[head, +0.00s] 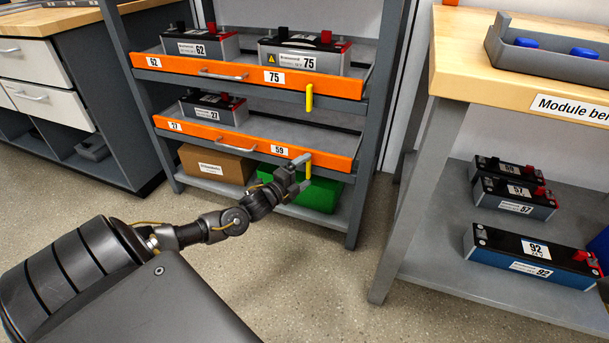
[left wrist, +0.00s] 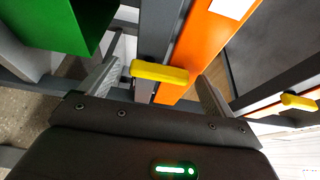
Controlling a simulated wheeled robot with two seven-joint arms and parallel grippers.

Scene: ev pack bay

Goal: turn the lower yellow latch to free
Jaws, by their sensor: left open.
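The lower yellow latch (head: 308,168) stands upright at the right end of the lower orange tray front (head: 250,146). My left gripper (head: 302,173) is open and right at this latch. In the left wrist view the latch (left wrist: 160,72) lies between the two spread fingers (left wrist: 158,88), with a visible gap to each finger, so they are not closed on it. The upper yellow latch (head: 309,98) hangs upright at the right end of the upper orange tray front and also shows in the left wrist view (left wrist: 298,101). My right gripper is not in view.
The upper tray (head: 250,74) holds batteries 62 and 75; the lower tray holds battery 27. A green box (head: 322,194) and a cardboard box (head: 216,163) sit on the bottom shelf. The rack's grey post (head: 375,120) is just right of the latches. A wooden bench (head: 480,70) stands at the right.

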